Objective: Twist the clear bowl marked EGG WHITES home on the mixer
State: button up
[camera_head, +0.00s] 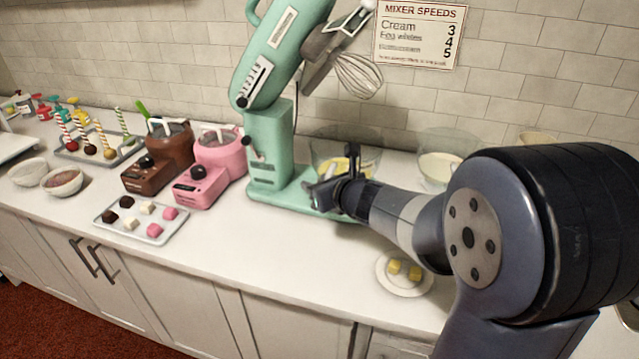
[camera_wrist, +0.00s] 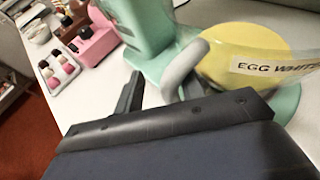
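The clear bowl marked EGG WHITES (camera_wrist: 275,66) stands on the base of the mint-green mixer (camera_head: 270,148), with yellow contents. In the head view the bowl (camera_head: 328,150) is partly hidden by my gripper (camera_head: 335,180). The mixer's head is tilted up, with a wire whisk (camera_head: 358,76) hanging clear above the bowl. In the wrist view a grey curved handle (camera_wrist: 183,68) on the bowl's near side is close in front of my gripper. My fingers stand apart; one dark finger shows left of the handle, and the other is mostly hidden. I cannot tell whether they touch the handle.
Other clear bowls (camera_head: 440,167) stand to the right behind my arm. A small plate (camera_head: 381,281) with yellow pieces is near the front edge. Pink (camera_head: 218,160) and brown pots and a tray (camera_head: 118,226) of sweets lie left. The counter in front of the mixer is clear.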

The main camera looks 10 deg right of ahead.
jog(key=p+v, duration=0.2)
jog(key=v, duration=0.9)
jog(key=shift+a, duration=0.2)
